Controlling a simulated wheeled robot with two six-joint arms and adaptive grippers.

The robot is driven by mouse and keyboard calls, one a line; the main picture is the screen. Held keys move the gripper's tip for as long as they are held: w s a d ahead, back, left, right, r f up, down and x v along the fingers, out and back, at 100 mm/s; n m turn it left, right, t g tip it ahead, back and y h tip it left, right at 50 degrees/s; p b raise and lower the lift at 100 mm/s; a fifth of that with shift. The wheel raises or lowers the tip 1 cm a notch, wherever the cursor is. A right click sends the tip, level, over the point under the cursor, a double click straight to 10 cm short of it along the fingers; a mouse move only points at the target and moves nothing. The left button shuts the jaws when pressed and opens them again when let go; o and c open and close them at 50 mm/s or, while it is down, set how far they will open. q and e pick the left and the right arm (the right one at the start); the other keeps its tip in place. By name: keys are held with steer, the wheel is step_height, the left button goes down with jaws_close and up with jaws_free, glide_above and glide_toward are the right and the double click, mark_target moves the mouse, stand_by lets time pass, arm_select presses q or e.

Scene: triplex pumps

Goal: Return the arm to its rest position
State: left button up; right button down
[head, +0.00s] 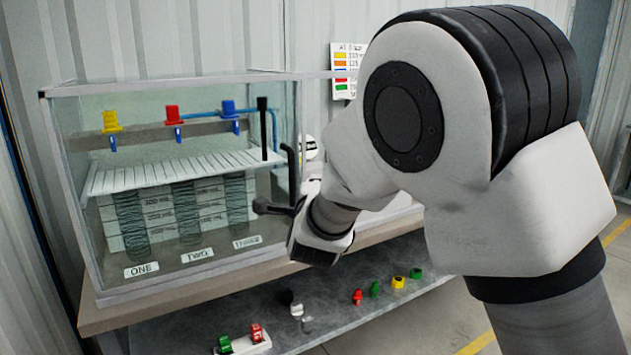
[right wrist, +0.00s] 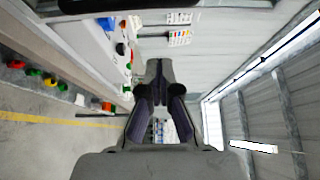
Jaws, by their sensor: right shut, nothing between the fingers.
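My right arm fills the right half of the head view, a large white link with a dark ribbed joint. Its wrist end reaches down and left to the front of the glass tank (head: 92,300). My right gripper (right wrist: 160,72) shows in the right wrist view with its dark fingers shut and nothing between them. In the head view the gripper is small and partly hidden by the arm, beside the tank's right end. My left gripper is not in view.
The tank holds yellow (head: 112,122), red (head: 173,115) and blue (head: 229,108) valves over three coiled columns. Several small coloured parts, including a yellow one (head: 398,282), lie on the lower shelf (head: 330,325). A colour chart (head: 345,70) hangs on the back wall. Floor is open at the right.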

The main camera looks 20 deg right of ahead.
steer(key=s+d+f+n+g+y+p, duration=0.1)
steer(key=s+f+g+p, duration=0.2)
steer(key=f, duration=0.8)
steer(key=s+f+n+g+y+p, duration=0.15)
steer(key=s+f, duration=0.25)
steer(key=f, duration=0.6)
steer(key=s+d+f+n+g+p, duration=0.1)
steer(key=s+f+g+p, duration=0.2)
steer(key=f, duration=0.8)
steer(key=s+a+f+n+g+y, duration=0.1)
steer(key=s+a+f+n+g, duration=0.1)
steer(key=s+n, duration=0.4)
steer(key=s+a+f+n+g+y+p, duration=0.1)
steer(key=s+f+n, duration=0.5)
steer(key=s, duration=0.8)
steer(key=s+a+f+n+g+y, duration=0.3)
steer(key=s+n, duration=0.4)
steer(key=s, duration=0.3)
steer(key=f+g, duration=0.1)
steer(key=g, duration=0.1)
steer(key=shift+f+g+p, duration=0.2)
steer(key=shift+g+p, duration=0.1)
steer(key=shift+g, duration=0.05)
